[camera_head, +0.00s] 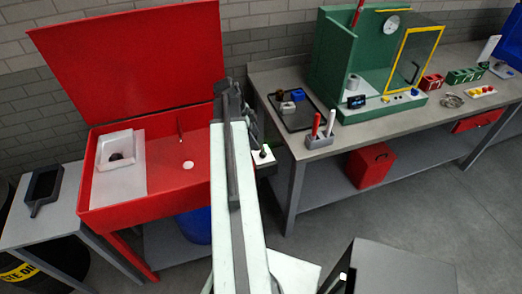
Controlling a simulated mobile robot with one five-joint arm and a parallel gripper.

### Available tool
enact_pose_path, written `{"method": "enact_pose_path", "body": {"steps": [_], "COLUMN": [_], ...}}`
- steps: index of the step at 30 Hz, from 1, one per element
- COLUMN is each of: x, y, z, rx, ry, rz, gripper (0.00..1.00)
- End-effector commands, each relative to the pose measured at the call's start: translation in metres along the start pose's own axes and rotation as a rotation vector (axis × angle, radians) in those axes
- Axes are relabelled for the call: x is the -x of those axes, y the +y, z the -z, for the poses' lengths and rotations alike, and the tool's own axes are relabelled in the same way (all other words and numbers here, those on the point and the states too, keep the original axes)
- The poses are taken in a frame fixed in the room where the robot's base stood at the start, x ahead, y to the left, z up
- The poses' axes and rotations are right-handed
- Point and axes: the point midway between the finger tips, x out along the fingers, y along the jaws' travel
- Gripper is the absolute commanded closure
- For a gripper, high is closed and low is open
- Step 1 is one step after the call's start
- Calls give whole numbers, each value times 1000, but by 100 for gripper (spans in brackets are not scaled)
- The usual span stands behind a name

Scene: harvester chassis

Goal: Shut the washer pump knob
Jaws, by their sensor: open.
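The red parts washer (130,215) stands at the left with its lid (135,60) raised. On its right side is a small white plate (268,159) with a small dark knob-like part (263,153). I take this to be the washer pump knob, but its setting is too small to tell. My pale arm reaches up through the middle of the view and hides part of the washer's right side. My gripper (257,138) is dark and open at the arm's far end, just above the plate. I cannot tell whether it touches the knob.
A grey workbench (420,112) runs along the right, bearing a green cabinet (335,60), a dark tray (297,120) and a marker holder (318,141). A red box (371,165) sits on its lower shelf. A small side table (45,235) stands left.

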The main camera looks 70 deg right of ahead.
Motion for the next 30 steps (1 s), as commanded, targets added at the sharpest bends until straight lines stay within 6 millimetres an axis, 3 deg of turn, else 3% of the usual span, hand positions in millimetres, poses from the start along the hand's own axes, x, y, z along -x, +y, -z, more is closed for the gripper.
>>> {"method": "enact_pose_path", "body": {"steps": [12, 22, 28, 29, 30], "x": [-71, -72, -72, -72, -72], "y": [0, 0, 0, 0, 0], "z": [-4, -2, -2, -2, -2], "rx": [2, 5, 5, 5, 6], "ry": [-1, -1, -1, -1, -1], "rz": [1, 2, 1, 1, 2], "gripper": [33, 33, 88, 95, 95]}}
